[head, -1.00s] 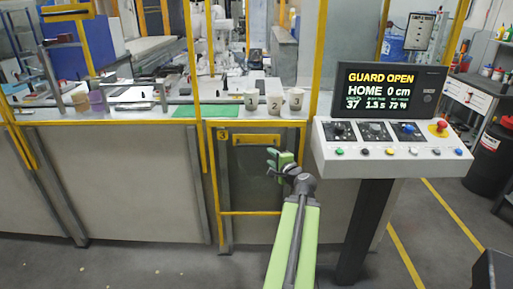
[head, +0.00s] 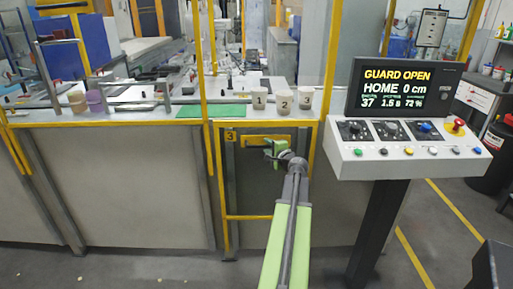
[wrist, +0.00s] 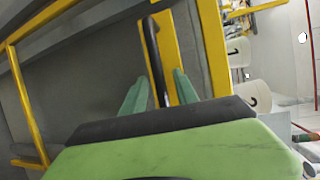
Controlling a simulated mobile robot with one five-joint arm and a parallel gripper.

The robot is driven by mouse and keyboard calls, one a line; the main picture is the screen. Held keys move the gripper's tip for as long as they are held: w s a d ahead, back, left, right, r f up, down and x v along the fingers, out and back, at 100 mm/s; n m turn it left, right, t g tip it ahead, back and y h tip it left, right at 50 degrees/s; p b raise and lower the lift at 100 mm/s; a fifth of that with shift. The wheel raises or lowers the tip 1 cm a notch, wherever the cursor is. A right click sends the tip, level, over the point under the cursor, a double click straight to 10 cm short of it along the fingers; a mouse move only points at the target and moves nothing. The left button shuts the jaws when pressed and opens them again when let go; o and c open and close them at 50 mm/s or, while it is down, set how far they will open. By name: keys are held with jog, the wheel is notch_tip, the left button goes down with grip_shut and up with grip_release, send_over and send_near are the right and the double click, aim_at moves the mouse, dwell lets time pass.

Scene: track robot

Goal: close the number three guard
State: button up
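The number three guard (head: 250,185) is a grey panel in a yellow frame, with a yellow "3" tag (head: 230,137) at its upper left. Near its top is a yellow plate (head: 252,139). In the wrist view the plate (wrist: 178,50) carries a dark bar handle (wrist: 152,50). My gripper (head: 272,148) is at the right part of the plate. In the wrist view its green fingers (wrist: 160,85) stand apart on either side of the handle's near end, with gaps showing. The display (head: 405,88) reads "GUARD OPEN".
The control console (head: 400,160) with knobs and a red stop button (head: 455,125) stands close on the right. Cups numbered 1, 2 and 3 (head: 283,102) and a green mat (head: 215,111) are on the bench behind the guard. The floor in front is clear.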

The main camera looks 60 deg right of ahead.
jog(key=shift+w+d, duration=0.15)
jog(key=shift+w, duration=0.45)
grip_shut()
jog(key=shift+f, duration=0.1)
dwell(0.9)
